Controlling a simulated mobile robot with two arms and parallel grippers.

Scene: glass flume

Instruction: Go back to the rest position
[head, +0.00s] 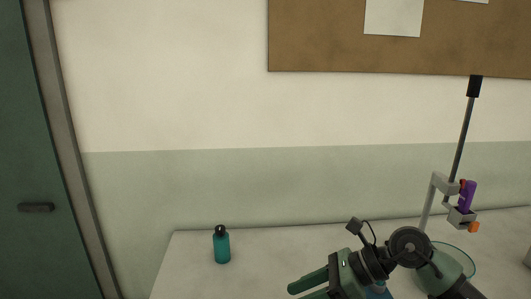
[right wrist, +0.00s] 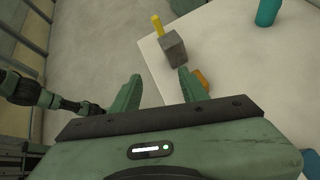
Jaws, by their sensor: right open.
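My right gripper (head: 298,291) is at the bottom of the head view, over the white table, with its green fingers pointing left. In the right wrist view the same gripper (right wrist: 158,73) is open, its two fingers spread apart with nothing between them. A grey block with a yellow peg (right wrist: 174,49) lies beyond the fingertips, apart from them, near the table's edge. My left gripper does not show in either view.
A teal bottle (head: 221,246) stands on the white table (head: 185,270). A stand with a grey clamp (head: 460,217) and a purple piece (head: 467,196) rises behind my arm, by a glass bowl (head: 466,262). An orange piece (right wrist: 203,79) lies by one finger.

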